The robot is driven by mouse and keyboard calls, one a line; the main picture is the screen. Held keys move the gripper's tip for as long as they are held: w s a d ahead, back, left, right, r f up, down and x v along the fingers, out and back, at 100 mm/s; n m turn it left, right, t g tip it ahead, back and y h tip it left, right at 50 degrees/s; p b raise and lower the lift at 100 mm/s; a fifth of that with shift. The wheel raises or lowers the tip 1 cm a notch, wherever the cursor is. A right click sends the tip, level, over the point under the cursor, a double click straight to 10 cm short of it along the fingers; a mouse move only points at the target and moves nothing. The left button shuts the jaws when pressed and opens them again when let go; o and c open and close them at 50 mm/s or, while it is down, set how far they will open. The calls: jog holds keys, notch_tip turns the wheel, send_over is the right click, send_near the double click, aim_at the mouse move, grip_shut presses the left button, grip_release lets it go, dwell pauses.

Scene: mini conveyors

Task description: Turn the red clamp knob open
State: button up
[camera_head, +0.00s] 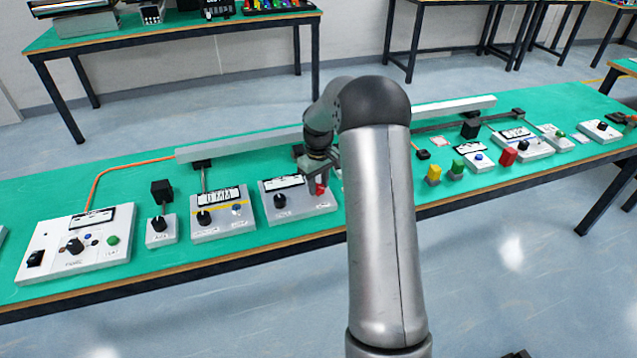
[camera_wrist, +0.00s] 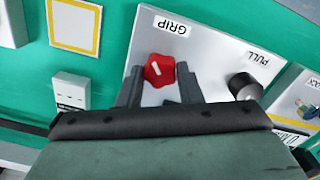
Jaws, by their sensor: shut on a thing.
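The red clamp knob (camera_wrist: 159,70) sits on a grey control box (camera_wrist: 205,50), beside a label reading GRIP. It has a white pointer line on its top. My gripper (camera_wrist: 159,85) reaches in from below in the wrist view, with one dark finger on each side of the knob, shut on it. In the head view the red knob (camera_head: 320,188) shows as a small patch under my gripper (camera_head: 316,180). My arm hides the right part of that box.
A black knob (camera_wrist: 244,87) labelled PULL is on the same box. Other control boxes, such as one with a black knob (camera_head: 204,218), stand to the left along the green table (camera_head: 150,260). A long grey conveyor rail (camera_head: 240,143) runs behind.

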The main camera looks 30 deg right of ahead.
aim_at(318, 187)
jog(key=shift+r+n, duration=0.1)
jog(key=shift+n, duration=0.4)
jog(key=o, duration=1)
jog(key=shift+c, duration=0.2)
notch_tip(318, 187, up, 17)
jog(key=shift+r, duration=0.15)
